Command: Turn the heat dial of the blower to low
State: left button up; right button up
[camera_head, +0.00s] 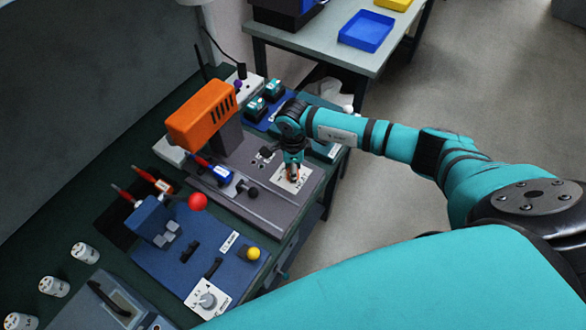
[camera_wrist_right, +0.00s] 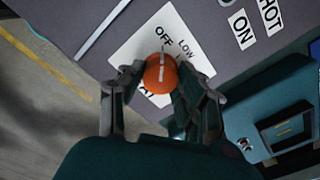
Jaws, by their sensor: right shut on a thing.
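The blower is an orange box (camera_head: 203,110) on a dark post above a grey base panel (camera_head: 235,205). Its heat dial is an orange round knob (camera_wrist_right: 160,73) with a white line, on a white label plate (camera_wrist_right: 140,45). The plate reads OFF and LOW at the knob's far side; a third word is partly hidden by the gripper. The white line points roughly toward OFF. My right gripper (camera_wrist_right: 150,88) is shut on the knob, one finger on each side. In the head view the right gripper (camera_head: 292,172) reaches down over the plate and mostly hides the knob. My left gripper is not in view.
A blue station (camera_head: 195,255) with a red ball lever (camera_head: 197,202), yellow button (camera_head: 253,253) and another dial (camera_head: 208,299) lies nearer. Blue-and-red tools and white cylinders (camera_head: 85,252) stand left. A second table with a blue tray (camera_head: 367,31) is behind. Floor at right is clear.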

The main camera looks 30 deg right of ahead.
jog(key=shift+m, duration=0.4)
jog(key=m+b, duration=0.1)
jog(key=m, duration=0.1)
jog(key=shift+m+b, duration=0.3)
jog(key=shift+m, duration=0.1)
jog(key=shift+m+b, duration=0.65)
jog(key=shift+m, duration=1.95)
jog(key=shift+r, duration=0.1)
jog(key=o, duration=1.1)
jog(key=shift+o, duration=0.2)
